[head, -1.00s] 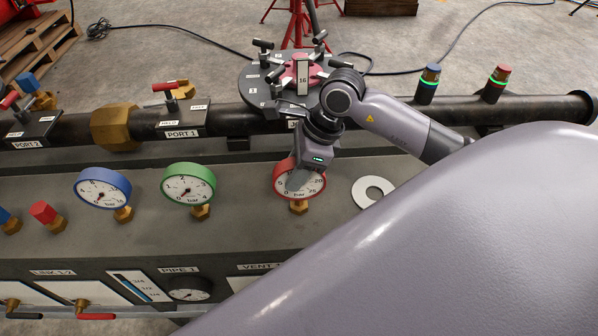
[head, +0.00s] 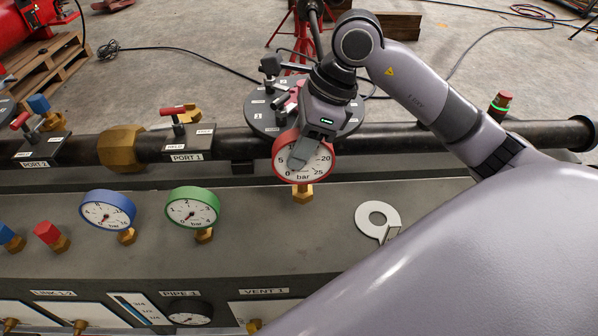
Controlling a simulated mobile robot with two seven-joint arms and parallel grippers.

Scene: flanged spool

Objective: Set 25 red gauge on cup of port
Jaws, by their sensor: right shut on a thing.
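The red gauge (head: 316,166), with a white dial marked bar and reading up to 25, is in my right gripper (head: 300,153). The gripper is shut on it from above, with a finger across the dial. The gauge is upright and its brass fitting (head: 303,193) hangs above the grey bench top, apart from it. The PORT 1 plate (head: 206,141) is left of the gauge on the black pipe, with a red-handled valve. A brass cup (head: 190,115) shows partly behind that handle. The PORT 2 plate (head: 58,148) is farther left. My left gripper is out of view.
A blue gauge (head: 107,211) and a green gauge (head: 192,207) stand on the bench (head: 260,245) at left. A white ring-shaped tag (head: 368,214) lies at right. A dark round plate (head: 262,124) with levers stands behind my gripper. A large brass nut (head: 121,147) encircles the pipe.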

